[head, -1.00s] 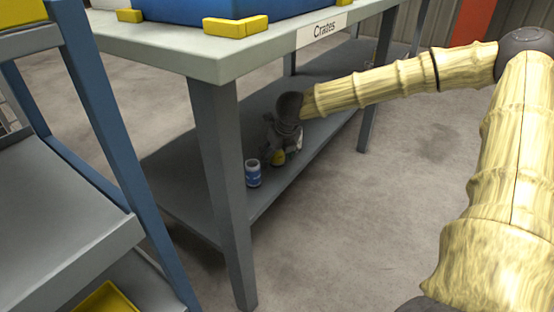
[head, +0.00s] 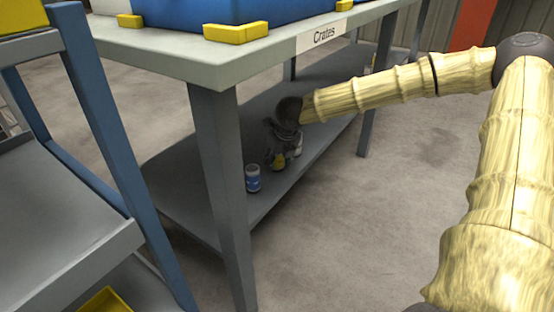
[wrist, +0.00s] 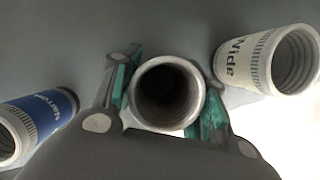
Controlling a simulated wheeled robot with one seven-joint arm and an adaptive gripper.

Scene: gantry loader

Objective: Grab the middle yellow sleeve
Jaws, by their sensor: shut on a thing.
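The middle yellow sleeve (head: 279,161) stands on the lower shelf under the table, partly covered by my gripper (head: 283,141). In the wrist view, I look into its open round end (wrist: 167,66). My gripper (wrist: 166,98) has its green-padded fingers on both sides of this sleeve, shut on it. A white sleeve marked "Wide" (wrist: 256,60) is on the right and partly shows in the head view (head: 298,149).
The grey table (head: 215,72) has a "Crates" sign and a blue crate (head: 190,10) with yellow corner pieces on top. Its front leg (head: 222,190) stands left of the sleeves. A blue-framed rack (head: 105,130) is at left. The floor at right is clear.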

